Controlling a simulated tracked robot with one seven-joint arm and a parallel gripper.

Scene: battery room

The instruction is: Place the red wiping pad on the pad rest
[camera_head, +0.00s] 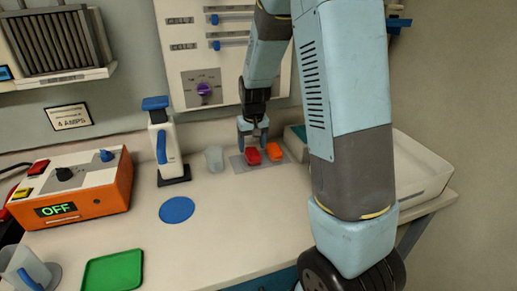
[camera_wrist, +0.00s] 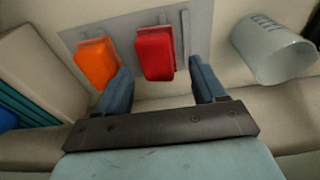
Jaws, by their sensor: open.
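The red pad (camera_head: 252,157) lies on a grey plate (camera_head: 237,164) at the back of the bench, beside an orange pad (camera_head: 274,152). In the wrist view the red pad (camera_wrist: 154,55) shows between my fingertips, with the orange pad (camera_wrist: 96,63) to its left on the grey plate (camera_wrist: 200,25). My gripper (camera_head: 253,133) is open and empty, just above and behind the red pad. I cannot tell whether the fingers touch it. A green tray (camera_head: 112,271) lies at the front left and a flat blue disc (camera_head: 177,210) mid-bench; which thing is the pad rest is not clear.
A clear cup (camera_head: 214,158) stands left of the plate, also in the wrist view (camera_wrist: 272,48). A white-and-blue bottle-like device (camera_head: 163,145), an orange charger box (camera_head: 75,185) reading OFF and a clear mug (camera_head: 24,270) stand left. A white bin (camera_head: 420,170) is right.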

